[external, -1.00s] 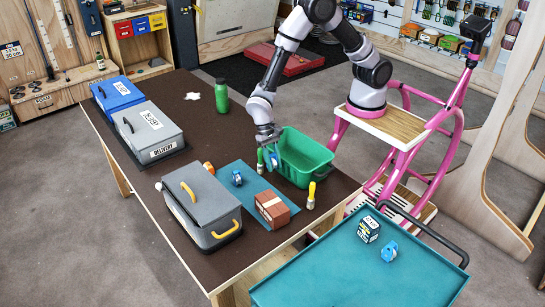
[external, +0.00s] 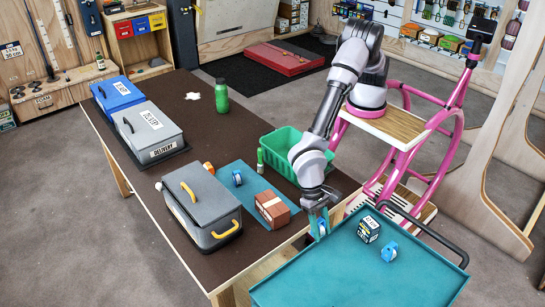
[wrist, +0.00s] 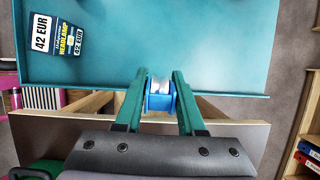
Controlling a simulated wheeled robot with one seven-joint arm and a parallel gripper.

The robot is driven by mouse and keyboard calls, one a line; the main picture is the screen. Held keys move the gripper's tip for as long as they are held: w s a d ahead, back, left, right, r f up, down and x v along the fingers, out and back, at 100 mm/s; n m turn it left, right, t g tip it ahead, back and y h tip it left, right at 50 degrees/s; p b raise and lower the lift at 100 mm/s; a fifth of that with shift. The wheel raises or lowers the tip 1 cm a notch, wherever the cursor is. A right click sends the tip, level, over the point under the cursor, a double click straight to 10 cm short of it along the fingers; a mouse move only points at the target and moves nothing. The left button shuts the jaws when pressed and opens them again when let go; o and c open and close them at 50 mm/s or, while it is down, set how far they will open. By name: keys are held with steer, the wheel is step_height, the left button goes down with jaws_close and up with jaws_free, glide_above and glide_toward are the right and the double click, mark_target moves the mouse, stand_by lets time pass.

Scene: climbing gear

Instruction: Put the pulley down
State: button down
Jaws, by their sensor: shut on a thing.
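My gripper (external: 319,212) is shut on a blue pulley (external: 318,229) with a pale wheel. In the wrist view the pulley (wrist: 159,98) sits between the two green fingers (wrist: 160,92). It is held near the edge of the teal cart (external: 350,275), over the gap between the cart and the brown table. A second blue pulley (external: 390,251) lies on the cart top. A third blue pulley (external: 238,178) lies on the teal mat on the table. I cannot tell the held pulley's exact height above the cart.
A headlamp box (external: 368,229) stands on the cart, also seen in the wrist view (wrist: 57,38). The table (external: 150,190) holds a green bin (external: 285,150), a brown box (external: 272,209) and a grey case (external: 201,205). The cart's front and left are clear.

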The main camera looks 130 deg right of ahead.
steer(key=s+a+r, duration=0.1)
steer(key=s+a, duration=0.1)
steer(key=a, duration=0.7)
steer(key=s+a+r, duration=0.1)
steer(key=s+a, duration=0.1)
steer(key=a, duration=0.6)
step_height(320, 180, down, 10)
steer(key=shift+a+f, duration=0.15)
steer(key=shift+f, duration=0.15)
steer(key=c, duration=0.5)
jaws_free()
steer(key=v, duration=1.2)
steer(key=shift+w, duration=0.15)
